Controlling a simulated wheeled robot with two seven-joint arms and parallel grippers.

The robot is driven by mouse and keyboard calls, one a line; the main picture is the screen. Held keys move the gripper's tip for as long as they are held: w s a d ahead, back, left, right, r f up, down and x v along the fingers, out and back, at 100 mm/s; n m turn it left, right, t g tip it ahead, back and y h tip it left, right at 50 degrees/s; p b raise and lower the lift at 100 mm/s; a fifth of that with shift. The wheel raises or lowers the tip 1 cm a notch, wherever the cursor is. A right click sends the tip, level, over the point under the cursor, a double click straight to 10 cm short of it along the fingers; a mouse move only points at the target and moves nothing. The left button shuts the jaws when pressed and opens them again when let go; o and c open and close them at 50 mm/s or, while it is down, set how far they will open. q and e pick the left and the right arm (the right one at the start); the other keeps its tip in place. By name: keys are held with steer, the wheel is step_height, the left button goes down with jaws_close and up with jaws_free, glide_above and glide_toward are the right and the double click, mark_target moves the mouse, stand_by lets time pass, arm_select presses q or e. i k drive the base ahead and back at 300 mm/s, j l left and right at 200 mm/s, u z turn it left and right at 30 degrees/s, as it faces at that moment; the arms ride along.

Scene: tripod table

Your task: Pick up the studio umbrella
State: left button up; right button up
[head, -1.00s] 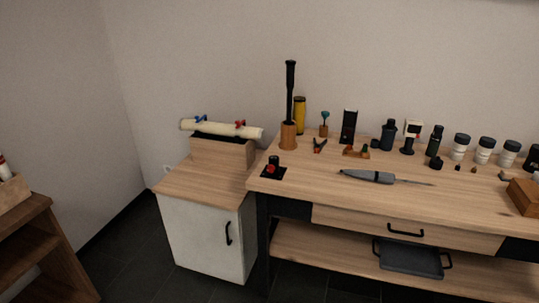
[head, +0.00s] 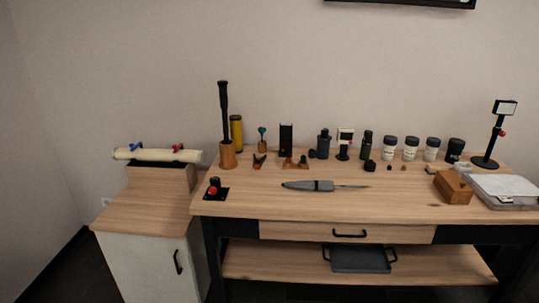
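A long grey object with a thin shaft pointing right lies on the workbench near its front middle (head: 310,186); it looks like a folded studio umbrella. A tall black rod-like object (head: 224,105) stands upright in a round wooden holder (head: 228,155) at the bench's left end; I cannot tell exactly what it is. Neither of my grippers is in view.
The wooden workbench (head: 400,200) carries a back row of bottles, white jars and small tools. A wooden block (head: 453,187) and a grey case (head: 503,191) sit at right. A lower cabinet (head: 150,206) with a cream roll (head: 157,155) stands at left.

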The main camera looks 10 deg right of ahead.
mark_target(325, 186)
steer(key=l+u, duration=0.1)
steer(key=u, duration=0.15)
steer(key=l+u, duration=0.5)
steer(key=l, duration=0.25)
steer(key=k+l+u, duration=0.1)
steer(key=l+u, duration=0.15)
steer(key=l, duration=0.25)
steer(key=k+l, duration=0.1)
steer(key=l, duration=0.75)
steer(key=k+l+u, duration=0.1)
steer(key=l, duration=0.35)
steer(key=k+l, duration=0.15)
steer(key=l, duration=0.25)
steer(key=k+l, duration=0.1)
steer(key=l, duration=0.35)
steer(key=k+l, duration=0.1)
steer(key=l, duration=0.3)
steer(key=u, duration=0.05)
